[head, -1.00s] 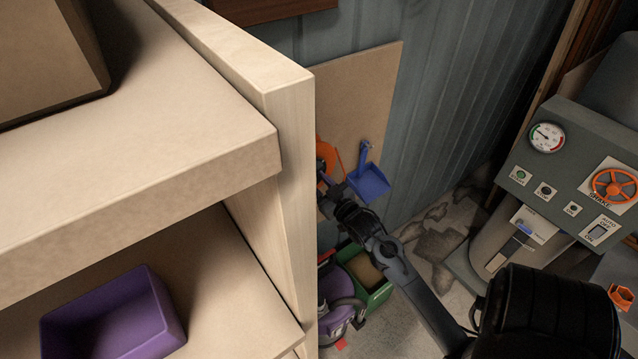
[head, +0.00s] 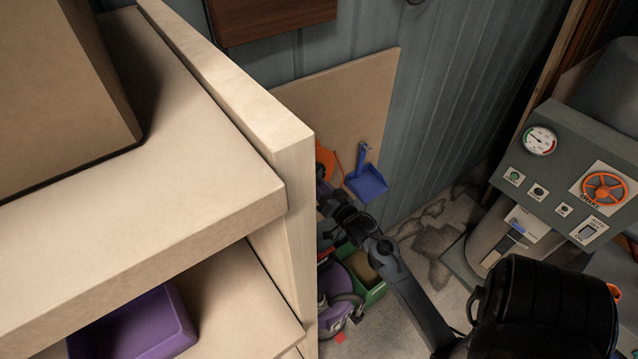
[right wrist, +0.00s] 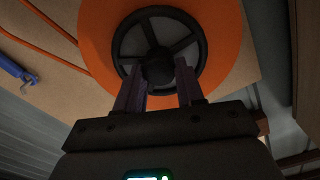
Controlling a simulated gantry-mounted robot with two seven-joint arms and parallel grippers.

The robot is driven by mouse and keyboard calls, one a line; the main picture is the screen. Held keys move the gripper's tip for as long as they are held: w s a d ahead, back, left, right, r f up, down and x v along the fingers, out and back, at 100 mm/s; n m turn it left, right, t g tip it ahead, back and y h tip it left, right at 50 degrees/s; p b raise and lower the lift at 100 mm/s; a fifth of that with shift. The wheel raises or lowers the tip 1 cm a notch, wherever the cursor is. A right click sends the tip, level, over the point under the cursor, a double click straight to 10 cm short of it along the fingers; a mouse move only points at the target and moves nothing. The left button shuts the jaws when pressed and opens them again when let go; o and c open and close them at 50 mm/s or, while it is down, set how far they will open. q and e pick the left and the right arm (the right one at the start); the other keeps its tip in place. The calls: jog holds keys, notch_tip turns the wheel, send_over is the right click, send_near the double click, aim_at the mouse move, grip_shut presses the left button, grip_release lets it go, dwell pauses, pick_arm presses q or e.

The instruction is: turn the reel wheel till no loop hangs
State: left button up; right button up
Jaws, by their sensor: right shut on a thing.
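In the right wrist view, the reel is a large orange disc (right wrist: 225,60) with a dark spoked reel wheel (right wrist: 190,22) on its face. My right gripper (right wrist: 160,84) is at the wheel, its two fingers on either side of the dark hub and shut on it. Orange cord (right wrist: 45,55) runs in two strands left of the reel. In the head view, the reel (head: 323,158) shows only partly behind the shelf, with a little cord (head: 341,170) beside it. My right gripper's tip is hidden there by the shelf edge. My left gripper is not in view.
A pale shelf unit (head: 290,140) blocks the left side, with a purple bin (head: 145,330) inside. A blue dustpan (head: 366,183) hangs on the board (head: 350,95) near my arm. A green crate (head: 374,294) stands below. A machine panel (head: 560,170) stands at right.

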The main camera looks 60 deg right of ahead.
jog(key=m, duration=1.1)
jog(key=shift+f, duration=0.15)
jog(key=shift+d, duration=0.1)
dwell(0.4)
jog(key=o, duration=1)
jog(key=shift+o, duration=0.2)
jog(key=shift+s, duration=0.15)
